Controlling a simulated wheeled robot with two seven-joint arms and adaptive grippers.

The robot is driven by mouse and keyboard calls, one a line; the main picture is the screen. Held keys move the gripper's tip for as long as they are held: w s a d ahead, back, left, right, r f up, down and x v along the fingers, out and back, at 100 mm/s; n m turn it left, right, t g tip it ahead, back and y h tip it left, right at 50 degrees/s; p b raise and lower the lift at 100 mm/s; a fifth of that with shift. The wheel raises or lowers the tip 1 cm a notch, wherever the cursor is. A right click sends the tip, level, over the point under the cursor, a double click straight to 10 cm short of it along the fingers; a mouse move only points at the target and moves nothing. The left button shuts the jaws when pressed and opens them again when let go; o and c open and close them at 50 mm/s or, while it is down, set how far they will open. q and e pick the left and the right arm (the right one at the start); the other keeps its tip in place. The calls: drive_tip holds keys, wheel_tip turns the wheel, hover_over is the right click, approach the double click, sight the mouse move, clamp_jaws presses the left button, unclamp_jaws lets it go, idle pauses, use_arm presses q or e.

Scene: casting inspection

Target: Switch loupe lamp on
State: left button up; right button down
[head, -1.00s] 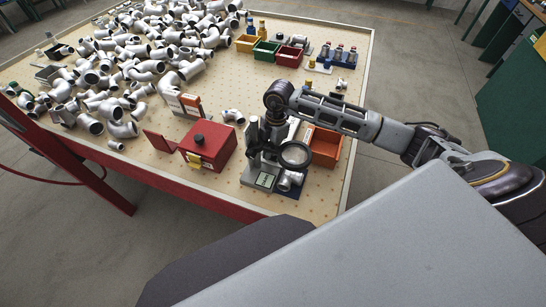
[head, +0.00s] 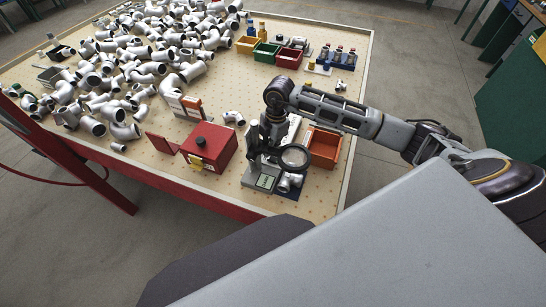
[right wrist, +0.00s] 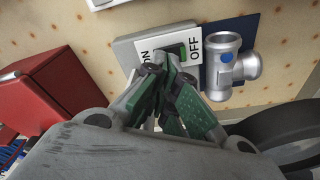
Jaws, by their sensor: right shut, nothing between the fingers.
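The loupe lamp stands near the front right corner of the table, its round magnifier (head: 295,157) over a grey base (head: 262,179). In the right wrist view a white switch plate (right wrist: 195,62) reads ON at left and OFF at right, with a green and dark switch (right wrist: 190,47) between. My right gripper (right wrist: 170,68) is shut and empty; its fingertips overlap the plate near ON. I cannot tell whether they touch it. The fingers hide part of the switch. My left gripper is not in view.
A silver pipe fitting (right wrist: 229,65) lies on a dark blue pad beside the plate. A red box (head: 208,146) stands left of the lamp, an orange bin (head: 325,147) right of it. Many pipe fittings (head: 120,75) cover the table's far left.

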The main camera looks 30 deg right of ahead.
sight(271, 157)
drive_tip(key=shift+r+p, duration=0.3)
drive_tip(key=shift+r, duration=0.25)
drive_tip(key=shift+r+p, duration=0.6)
drive_tip(key=shift+r, duration=0.25)
drive_tip(key=shift+r+p, duration=0.5)
drive_tip(key=shift+r, duration=0.2)
